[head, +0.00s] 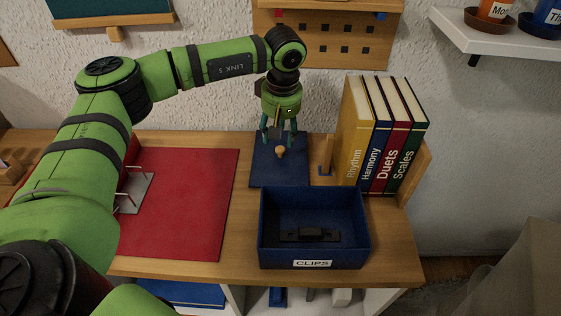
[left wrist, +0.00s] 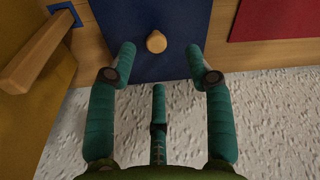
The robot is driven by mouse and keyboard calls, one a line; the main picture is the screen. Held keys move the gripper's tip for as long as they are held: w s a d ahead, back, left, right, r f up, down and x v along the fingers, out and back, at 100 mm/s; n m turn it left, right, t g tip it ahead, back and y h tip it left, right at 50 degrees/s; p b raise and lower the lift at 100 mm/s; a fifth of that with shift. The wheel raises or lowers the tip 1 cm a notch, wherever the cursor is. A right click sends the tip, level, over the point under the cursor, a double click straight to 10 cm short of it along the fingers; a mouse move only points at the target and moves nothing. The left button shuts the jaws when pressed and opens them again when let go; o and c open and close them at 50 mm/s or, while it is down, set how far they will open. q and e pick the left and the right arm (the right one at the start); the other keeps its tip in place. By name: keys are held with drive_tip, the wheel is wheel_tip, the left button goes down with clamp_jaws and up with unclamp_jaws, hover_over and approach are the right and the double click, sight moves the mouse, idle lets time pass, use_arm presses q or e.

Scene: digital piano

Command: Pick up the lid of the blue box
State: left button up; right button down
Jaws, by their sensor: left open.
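The blue box (head: 313,258) labelled CLIPS stands open at the front right of the desk, with a dark object (head: 310,236) inside. Its flat blue lid (head: 265,174) with a round wooden knob (head: 280,151) lies on the desk behind the box. The lid also shows in the left wrist view (left wrist: 150,60), with the knob (left wrist: 156,41) at its middle. My left gripper (head: 279,138) points down over the lid's knob, open. In the left wrist view its fingers (left wrist: 163,60) are spread on either side of the knob, not visibly touching it. My right gripper is not in view.
Upright books (head: 380,140) stand right of the lid, and a wooden post (head: 325,157) stands between them. A red mat (head: 190,205) with a small grey piece (head: 131,192) on it lies to the left. A pegboard (head: 330,45) hangs behind.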

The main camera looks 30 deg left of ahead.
sight(280, 148)
use_arm(q)
drive_tip(key=f, duration=0.1)
drive_tip(key=f+p, duration=0.1)
drive_tip(key=f, duration=0.1)
drive_tip(key=f+p, duration=0.1)
drive_tip(key=shift+w+f, duration=0.3)
drive_tip(key=shift+w, duration=0.05)
drive_tip(key=shift+a+f, duration=0.1)
drive_tip(key=shift+f, duration=0.45)
clamp_jaws()
